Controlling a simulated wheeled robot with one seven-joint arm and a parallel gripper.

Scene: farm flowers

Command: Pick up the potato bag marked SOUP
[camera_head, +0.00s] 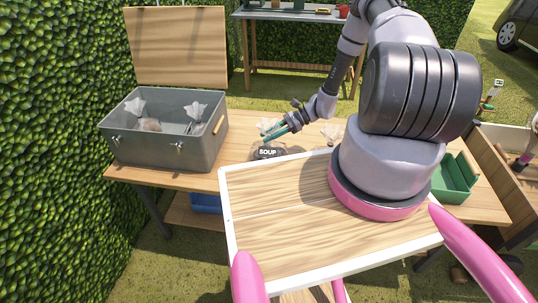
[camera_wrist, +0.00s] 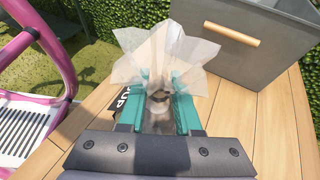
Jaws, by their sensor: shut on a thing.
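The potato bag (camera_wrist: 158,80) is a translucent bag with a flared, ruffled top, seen between the jaws in the wrist view. A black tag marked SOUP (camera_head: 268,152) shows just below my gripper (camera_head: 276,130) in the head view. Part of this tag (camera_wrist: 121,103) also shows beside the left finger in the wrist view. My gripper's teal fingers (camera_wrist: 161,100) are shut on the bag's neck. The lower part of the bag is mostly hidden by the fingers and tag. I cannot tell whether the bag touches the table (camera_head: 150,175).
A grey metal box (camera_head: 150,151) with its wooden lid (camera_head: 177,45) raised stands left of my gripper and holds several similar bags. A green crate (camera_head: 455,182) sits at the table's right. A hedge (camera_head: 50,130) borders the left.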

